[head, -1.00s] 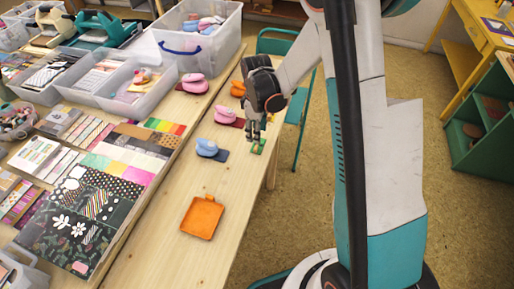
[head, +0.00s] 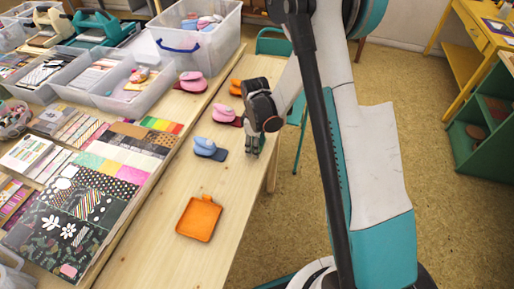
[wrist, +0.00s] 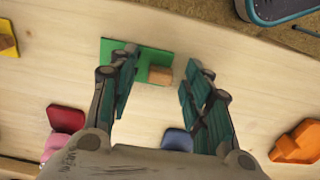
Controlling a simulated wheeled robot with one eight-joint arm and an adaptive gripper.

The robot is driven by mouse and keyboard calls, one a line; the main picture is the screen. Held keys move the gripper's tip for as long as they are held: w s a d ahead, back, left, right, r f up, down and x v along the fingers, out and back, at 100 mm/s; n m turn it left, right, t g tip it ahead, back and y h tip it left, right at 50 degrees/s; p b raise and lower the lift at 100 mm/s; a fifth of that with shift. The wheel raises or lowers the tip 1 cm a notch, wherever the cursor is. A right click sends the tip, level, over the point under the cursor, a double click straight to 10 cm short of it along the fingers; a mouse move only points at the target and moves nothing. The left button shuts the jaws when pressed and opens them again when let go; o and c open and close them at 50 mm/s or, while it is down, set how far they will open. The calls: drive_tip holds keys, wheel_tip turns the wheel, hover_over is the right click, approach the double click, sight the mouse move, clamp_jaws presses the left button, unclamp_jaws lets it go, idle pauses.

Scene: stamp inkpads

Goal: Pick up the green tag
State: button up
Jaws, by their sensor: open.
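The green tag (wrist: 142,62) lies flat on the wooden table in the wrist view, with a small brown wooden block (wrist: 160,76) at its right part. My gripper (wrist: 160,70) is open above it. The left finger overlaps the tag in the picture and the right finger is clear of it on the right; the block shows between them. I cannot tell the remaining height. In the head view my gripper (head: 252,146) points down near the table's right edge and hides the green tag.
A blue stamp on a dark blue pad (head: 207,149) sits close left of my gripper. A pink stamp on a red pad (head: 225,116) stands behind it. An orange tray (head: 199,218) lies in front. Clear plastic bins (head: 205,50) stand at the back. A teal chair (head: 275,45) is beyond the table edge.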

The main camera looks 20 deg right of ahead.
drive_tip(key=c, duration=0.8)
drive_tip(key=shift+r, duration=0.1)
